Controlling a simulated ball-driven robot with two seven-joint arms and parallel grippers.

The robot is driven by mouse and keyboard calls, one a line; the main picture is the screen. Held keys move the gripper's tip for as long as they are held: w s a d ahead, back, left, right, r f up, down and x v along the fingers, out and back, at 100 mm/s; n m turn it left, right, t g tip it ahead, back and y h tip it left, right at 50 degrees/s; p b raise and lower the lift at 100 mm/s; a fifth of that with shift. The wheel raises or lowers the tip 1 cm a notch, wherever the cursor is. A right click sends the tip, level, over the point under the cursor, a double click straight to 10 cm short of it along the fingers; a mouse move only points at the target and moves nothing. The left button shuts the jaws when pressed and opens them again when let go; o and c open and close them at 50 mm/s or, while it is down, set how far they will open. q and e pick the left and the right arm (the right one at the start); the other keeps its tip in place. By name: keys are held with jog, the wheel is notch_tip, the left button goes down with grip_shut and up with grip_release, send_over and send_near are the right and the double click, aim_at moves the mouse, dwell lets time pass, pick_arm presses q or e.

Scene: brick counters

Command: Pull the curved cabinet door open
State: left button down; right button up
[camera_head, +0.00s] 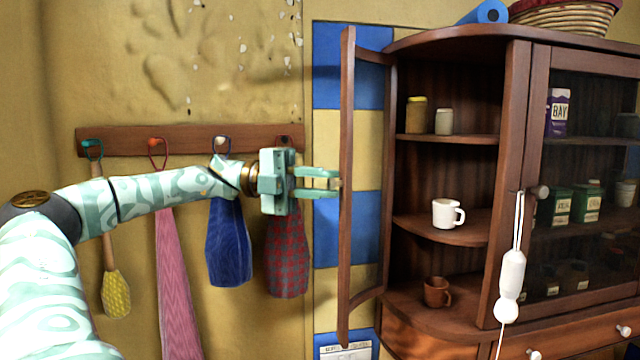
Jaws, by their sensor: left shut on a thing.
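The curved cabinet door (347,240) is a brown wooden frame, seen nearly edge-on. It stands swung open to the left of the curved end of the cabinet (514,120). My left gripper (338,184) is at the middle height of the door's edge, shut on the door's small knob, which is mostly hidden by the fingers. The open shelves behind show jars, a white mug (445,213) and a brown mug (436,291). My right gripper is not in view.
A glass door (590,180) with a round knob closes the cabinet's front. A white corded object (511,275) hangs before it. Left, a hook rail (185,140) holds cloths and a yellow brush behind my arm. A basket (563,17) and blue roll sit on top.

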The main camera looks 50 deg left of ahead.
pick_arm(q)
jog(key=shift+d+f, duration=0.1)
jog(key=c, duration=1.3)
grip_release()
jog(key=shift+w, duration=0.2)
jog(key=b+v, duration=0.3)
jog(key=v, duration=0.4)
jog(key=shift+s, duration=0.15)
